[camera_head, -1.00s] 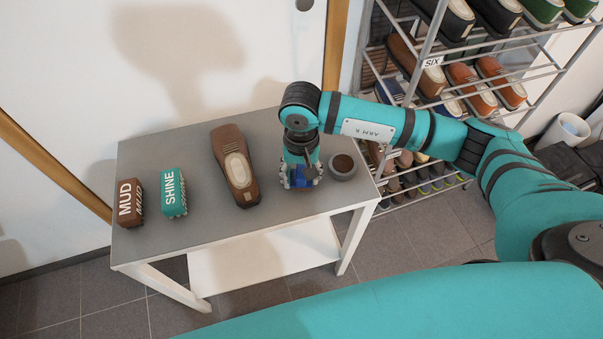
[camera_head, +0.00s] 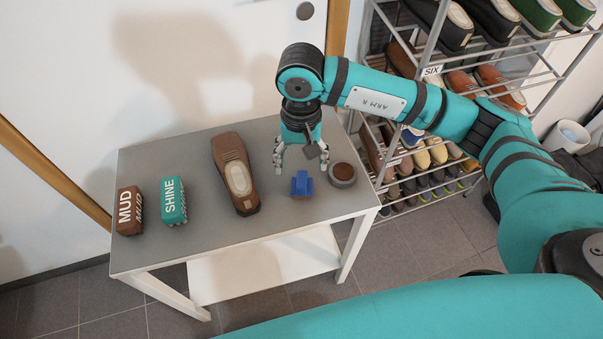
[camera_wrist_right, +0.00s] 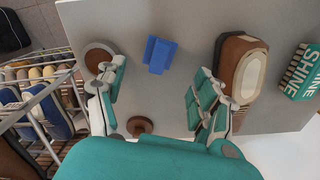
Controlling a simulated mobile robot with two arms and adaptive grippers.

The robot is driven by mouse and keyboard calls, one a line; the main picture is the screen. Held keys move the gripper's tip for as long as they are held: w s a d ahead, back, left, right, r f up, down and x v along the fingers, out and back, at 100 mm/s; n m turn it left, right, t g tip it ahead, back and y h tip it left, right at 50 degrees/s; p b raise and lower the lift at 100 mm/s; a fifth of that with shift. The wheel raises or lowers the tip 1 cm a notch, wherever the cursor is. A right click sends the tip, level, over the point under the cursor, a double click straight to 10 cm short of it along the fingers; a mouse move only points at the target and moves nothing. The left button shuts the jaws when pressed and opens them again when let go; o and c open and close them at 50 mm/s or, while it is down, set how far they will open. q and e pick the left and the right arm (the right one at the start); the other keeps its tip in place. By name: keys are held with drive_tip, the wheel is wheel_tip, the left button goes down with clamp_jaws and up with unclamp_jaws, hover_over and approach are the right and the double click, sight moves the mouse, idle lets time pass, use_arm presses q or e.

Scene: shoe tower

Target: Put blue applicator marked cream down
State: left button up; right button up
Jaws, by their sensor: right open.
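The blue applicator (camera_head: 301,184) sits on the grey table top (camera_head: 190,240), between the brown shoe and the round tin; any cream marking on it is too small to read. It also shows in the right wrist view (camera_wrist_right: 159,54). My right gripper (camera_head: 301,168) is open and empty, raised above and behind the applicator, apart from it. In the right wrist view its two fingers (camera_wrist_right: 160,100) are spread wide, with the applicator beyond them. My left gripper is not in view.
A brown shoe (camera_head: 236,172) lies left of the applicator, and a round tin (camera_head: 342,174) stands close on its right. A teal SHINE brush (camera_head: 173,201) and a brown MUD brush (camera_head: 130,210) stand at the left. A shoe rack (camera_head: 440,170) is beyond the table's right edge.

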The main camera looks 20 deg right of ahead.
sight(301, 180)
wheel_tip(301, 180, up, 4)
drive_tip(key=shift+f, duration=0.25)
idle(0.4)
